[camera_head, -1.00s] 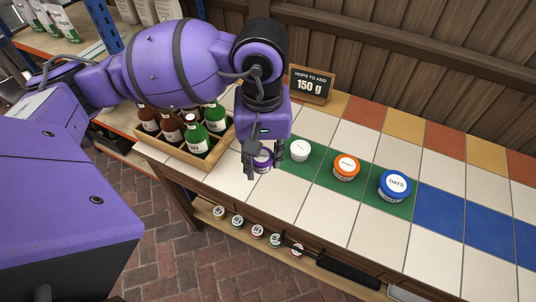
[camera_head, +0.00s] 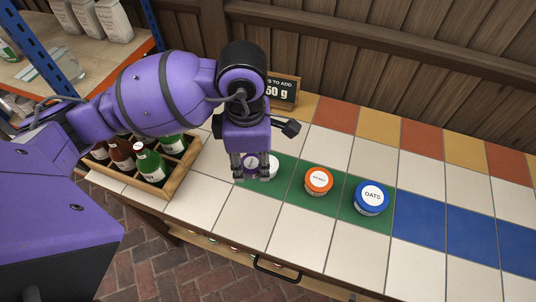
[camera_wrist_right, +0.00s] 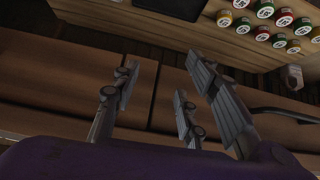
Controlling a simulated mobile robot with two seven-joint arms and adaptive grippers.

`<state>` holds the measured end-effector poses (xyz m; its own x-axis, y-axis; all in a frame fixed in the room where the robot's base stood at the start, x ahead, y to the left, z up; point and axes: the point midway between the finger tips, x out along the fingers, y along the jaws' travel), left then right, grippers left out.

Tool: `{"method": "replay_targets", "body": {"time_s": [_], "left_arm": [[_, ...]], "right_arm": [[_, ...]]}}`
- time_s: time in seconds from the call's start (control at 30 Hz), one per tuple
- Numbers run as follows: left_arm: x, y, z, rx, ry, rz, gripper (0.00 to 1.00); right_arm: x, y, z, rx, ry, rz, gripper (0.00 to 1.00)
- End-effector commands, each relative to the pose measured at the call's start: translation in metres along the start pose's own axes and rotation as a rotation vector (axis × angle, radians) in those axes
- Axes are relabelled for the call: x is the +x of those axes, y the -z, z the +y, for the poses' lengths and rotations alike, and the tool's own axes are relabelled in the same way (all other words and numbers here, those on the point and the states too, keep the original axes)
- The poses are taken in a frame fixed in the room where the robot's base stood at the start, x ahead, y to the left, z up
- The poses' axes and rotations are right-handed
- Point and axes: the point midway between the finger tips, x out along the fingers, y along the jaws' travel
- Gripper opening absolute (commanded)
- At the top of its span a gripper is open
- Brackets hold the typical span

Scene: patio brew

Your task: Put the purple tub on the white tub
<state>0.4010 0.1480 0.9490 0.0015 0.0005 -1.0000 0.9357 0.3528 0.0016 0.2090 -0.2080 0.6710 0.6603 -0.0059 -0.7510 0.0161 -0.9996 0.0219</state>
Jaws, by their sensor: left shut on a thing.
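My left gripper (camera_head: 252,168) points down over the tiled counter, its fingers shut on the small purple tub (camera_head: 251,161). The fingers hide much of this tub. The white tub (camera_head: 272,170) stands on the green tiles just right of the gripper, partly hidden behind it. The purple tub is close to the white tub; I cannot tell whether they touch or how high it is held. My right gripper (camera_wrist_right: 165,82) shows only in the right wrist view, with its fingers apart and nothing between them.
An orange tub (camera_head: 319,181) and a blue oats tub (camera_head: 371,197) stand on the green tiles to the right. A wooden bottle crate (camera_head: 178,177) is at the left. A black sign (camera_head: 283,92) stands behind my gripper. Several small jars (camera_wrist_right: 262,37) show in the right wrist view.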

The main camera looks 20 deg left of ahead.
Motion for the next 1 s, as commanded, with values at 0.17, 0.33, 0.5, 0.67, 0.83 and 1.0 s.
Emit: {"method": "replay_targets", "body": {"time_s": [0.17, 0.33, 0.5, 0.67, 0.83, 1.0], "left_arm": [[0.019, -0.019, 0.042, -0.003, 0.001, -0.001, 0.06], [0.053, -0.029, 0.066, -0.001, 0.005, 0.002, 0.06], [0.071, -0.035, 0.082, 0.001, 0.001, 0.000, 0.06], [0.079, -0.038, 0.087, 0.002, 0.001, 0.000, 0.06], [0.102, -0.038, 0.089, 0.002, 0.003, 0.001, 0.06], [0.111, -0.038, 0.090, 0.003, -0.002, 0.000, 0.06]], "right_arm": [[-0.002, -0.004, 0.001, -0.003, 0.000, -0.009, 0.40], [0.000, -0.003, 0.001, -0.005, 0.001, -0.006, 0.40], [0.001, 0.000, 0.001, -0.006, 0.002, -0.001, 0.40], [0.001, 0.002, 0.000, -0.006, 0.002, 0.003, 0.40], [0.002, 0.002, 0.000, -0.006, 0.002, 0.005, 0.40], [0.002, 0.003, 0.000, -0.004, 0.002, 0.006, 0.40]]}}
